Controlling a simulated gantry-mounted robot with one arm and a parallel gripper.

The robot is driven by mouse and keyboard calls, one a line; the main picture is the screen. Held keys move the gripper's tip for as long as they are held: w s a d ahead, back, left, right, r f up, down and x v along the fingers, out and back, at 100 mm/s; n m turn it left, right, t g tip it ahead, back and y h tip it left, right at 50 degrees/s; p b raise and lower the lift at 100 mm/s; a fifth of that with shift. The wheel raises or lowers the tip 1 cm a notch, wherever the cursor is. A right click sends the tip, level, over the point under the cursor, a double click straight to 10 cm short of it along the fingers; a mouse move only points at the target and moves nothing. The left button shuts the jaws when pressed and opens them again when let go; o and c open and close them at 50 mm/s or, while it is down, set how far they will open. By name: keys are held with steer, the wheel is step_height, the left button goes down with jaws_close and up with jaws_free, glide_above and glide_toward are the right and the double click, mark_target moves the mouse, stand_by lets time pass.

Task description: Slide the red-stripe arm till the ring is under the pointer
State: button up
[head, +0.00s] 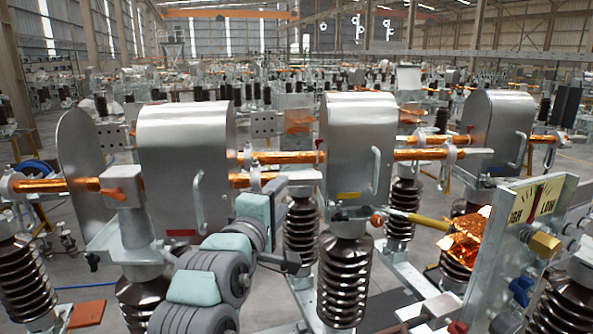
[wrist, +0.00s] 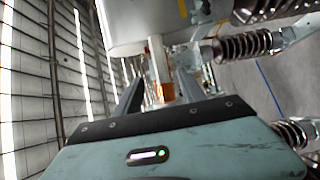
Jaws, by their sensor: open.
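A metal housing (head: 187,140) with a red stripe low on its front stands left of centre. A copper arm (head: 250,179) comes out of its right side, and a pale ring-like collar (head: 254,172) is near it. My gripper (head: 279,186) is just right of this housing, close to the copper arm, with open jaws. In the wrist view my gripper (wrist: 160,88) has its dark fingers apart, with a copper and white part (wrist: 158,62) beyond and between them. Contact cannot be told. I cannot make out which mark is the pointer.
A housing with a yellow stripe (head: 357,140) stands right of the gripper, on brown ribbed insulators (head: 343,280). A gauge panel (head: 530,230) marked HIGH and LOW and crumpled copper foil (head: 465,240) are at the right. The gap between the two housings is narrow.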

mark_target(294, 181)
steer(key=p+x, duration=0.2)
steer(key=x, duration=0.8)
steer(key=shift+w+d, duration=0.1)
jaws_close()
stand_by(0.3)
stand_by(0.9)
